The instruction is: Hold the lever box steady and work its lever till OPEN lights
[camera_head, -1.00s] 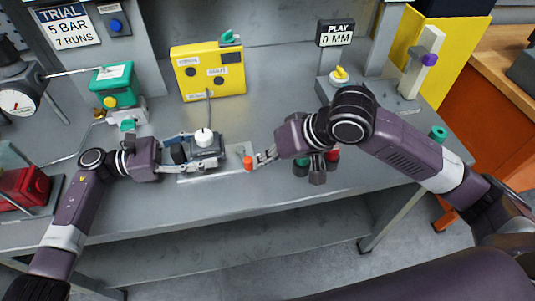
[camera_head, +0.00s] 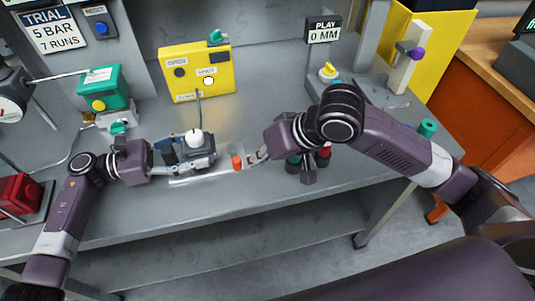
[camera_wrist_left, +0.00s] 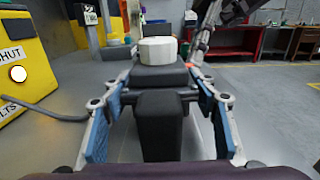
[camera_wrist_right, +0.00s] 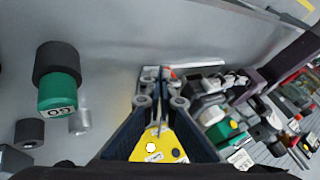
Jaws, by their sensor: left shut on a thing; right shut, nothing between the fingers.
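The lever box (camera_head: 203,143), dark with a pale body and a white round cap (camera_head: 194,136), sits on the grey bench. The cap also shows in the left wrist view (camera_wrist_left: 158,50). My left gripper (camera_head: 163,157) is shut on the box's near-left end, its fingers either side of a black block (camera_wrist_left: 158,125). An orange upright piece (camera_head: 237,163), apparently the lever's end, stands right of the box. My right gripper (camera_head: 256,156) is shut and empty just right of it; contact cannot be told. The yellow lamp box (camera_head: 180,60) has a white-lit lamp (camera_head: 208,81), by the SHUT label in the left wrist view (camera_wrist_left: 18,74).
A cable (camera_head: 198,105) runs from the yellow box toward the lever box. Dark and green cylinders (camera_head: 293,164) stand under my right arm. A green device (camera_head: 102,88) is at left, and a PLAY 0 MM sign (camera_head: 323,30) is behind. The bench front is clear.

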